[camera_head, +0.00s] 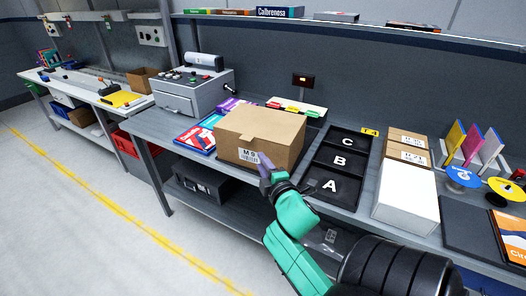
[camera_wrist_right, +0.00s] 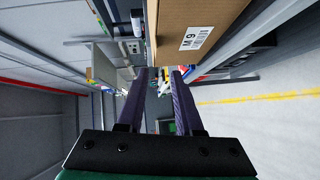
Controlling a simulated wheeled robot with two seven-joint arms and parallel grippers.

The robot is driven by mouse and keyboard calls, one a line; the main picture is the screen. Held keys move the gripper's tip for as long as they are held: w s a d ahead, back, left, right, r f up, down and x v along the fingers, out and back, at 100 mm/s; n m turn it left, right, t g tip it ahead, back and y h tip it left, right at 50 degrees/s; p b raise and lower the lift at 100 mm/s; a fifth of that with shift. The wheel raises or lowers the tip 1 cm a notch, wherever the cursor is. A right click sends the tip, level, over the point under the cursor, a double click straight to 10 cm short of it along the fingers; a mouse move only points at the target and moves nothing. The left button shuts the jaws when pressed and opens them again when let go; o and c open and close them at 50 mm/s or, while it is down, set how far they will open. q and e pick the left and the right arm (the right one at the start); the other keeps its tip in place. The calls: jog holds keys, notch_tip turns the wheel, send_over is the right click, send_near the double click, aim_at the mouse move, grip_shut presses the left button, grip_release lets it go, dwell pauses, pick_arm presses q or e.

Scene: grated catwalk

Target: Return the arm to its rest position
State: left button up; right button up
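My right arm, green and black, reaches in from the lower right of the head view. Its gripper (camera_head: 264,162) is in front of the near side of a cardboard box (camera_head: 262,130) marked with a white label. In the right wrist view the two dark fingers (camera_wrist_right: 166,74) stand apart with nothing between them. The box (camera_wrist_right: 190,20) shows beyond them at the top with its label; I cannot tell if a finger touches it. My left gripper is not in view.
The box stands on a grey workbench (camera_head: 150,122). Right of it are a black tray (camera_head: 316,187) lettered A, B and C, a white box (camera_head: 407,195) and coloured discs. Left are books (camera_head: 197,138) and a grey machine (camera_head: 190,88). The floor at left is clear.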

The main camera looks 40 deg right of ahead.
dwell(0.3)
jog(key=shift+s, duration=0.1)
jog(key=s+a+f+m+g+y, duration=0.1)
jog(key=s+a+f+g+y, duration=0.15)
jog(key=f, duration=0.95)
jog(key=s+a+f+m+g+y, duration=0.1)
jog(key=a+f+m+g, duration=0.15)
jog(key=f, duration=1.05)
jog(key=s+a+f+m+g+y, duration=0.15)
jog(key=a+f, duration=0.25)
jog(key=f, duration=0.8)
jog(key=s+a+f+m+g, duration=0.1)
jog(key=s+f+g, duration=0.1)
jog(key=s+f, duration=0.4)
jog(key=s+a+f+m+g+y, duration=0.1)
jog(key=s+f, duration=0.5)
jog(key=s, duration=0.6)
jog(key=s+a+f+m+g, duration=0.1)
jog(key=s+f+g, duration=0.3)
jog(key=s, duration=0.5)
notch_tip(320, 180, down, 2)
jog(key=shift+s+a+f+m+g+y, duration=0.1)
jog(key=shift+s+a+m+g+y, duration=0.1)
jog(key=shift+m+g+y, duration=0.35)
jog(key=shift+w, duration=0.1)
